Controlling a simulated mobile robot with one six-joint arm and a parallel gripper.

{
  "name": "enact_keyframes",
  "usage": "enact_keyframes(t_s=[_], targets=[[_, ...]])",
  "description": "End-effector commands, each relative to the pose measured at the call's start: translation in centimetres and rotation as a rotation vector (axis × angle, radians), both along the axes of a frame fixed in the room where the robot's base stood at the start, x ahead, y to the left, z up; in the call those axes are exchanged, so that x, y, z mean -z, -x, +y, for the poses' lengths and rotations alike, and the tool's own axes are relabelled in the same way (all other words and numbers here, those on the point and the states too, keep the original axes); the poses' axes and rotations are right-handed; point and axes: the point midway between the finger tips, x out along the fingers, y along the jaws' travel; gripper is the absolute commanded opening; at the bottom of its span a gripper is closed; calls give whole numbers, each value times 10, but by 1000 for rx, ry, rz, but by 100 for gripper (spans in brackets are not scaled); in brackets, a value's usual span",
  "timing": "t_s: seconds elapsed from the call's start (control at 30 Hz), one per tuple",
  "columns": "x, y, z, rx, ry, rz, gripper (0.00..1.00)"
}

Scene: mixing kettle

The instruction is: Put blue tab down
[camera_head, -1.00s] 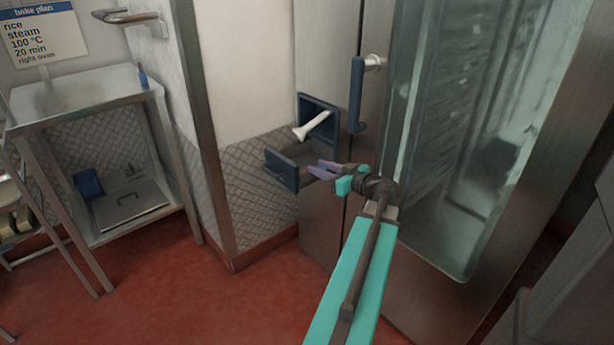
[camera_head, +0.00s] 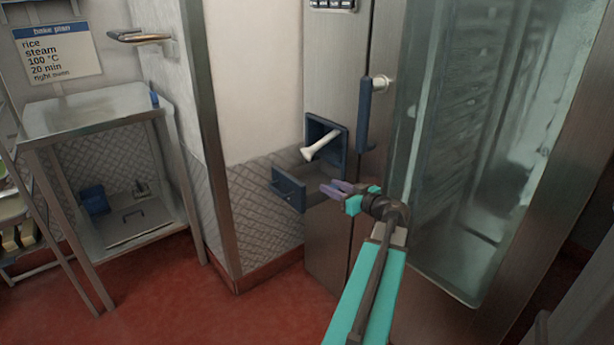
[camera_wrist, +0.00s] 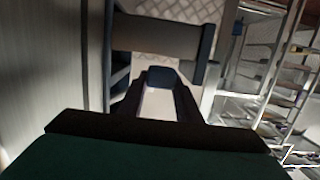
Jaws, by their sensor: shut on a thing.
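My gripper (camera_head: 332,190) has purple fingers in the head view and is beside the pulled-out blue-fronted drawer, to the right of its front. In the wrist view my gripper (camera_wrist: 160,80) is shut on a small dark blue piece (camera_wrist: 160,77) between its fingertips, which looks like the blue tab. In the head view I cannot make out the held piece. A pale strip shows between the fingers in the wrist view; I cannot tell what it is.
The drawer's blue front (camera_head: 288,188) juts from the steel oven cabinet. A white lever (camera_head: 321,147) sticks out of the blue-framed recess (camera_head: 338,133) above it. A blue vertical handle (camera_head: 364,115) is close by. A steel stand (camera_head: 88,112) is at left; red floor between is clear.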

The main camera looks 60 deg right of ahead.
Motion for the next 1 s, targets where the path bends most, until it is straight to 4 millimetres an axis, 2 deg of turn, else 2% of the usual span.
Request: enact_keyframes(t_s=[0.1,0.53,0.7,1.0], targets=[[1,-22,-8,-3,0,0,9],[0,-91,-31,-2,0,0,9],[0,-102,-34,-1,0,0,9],[0,-103,-34,0,-1,0,9]])
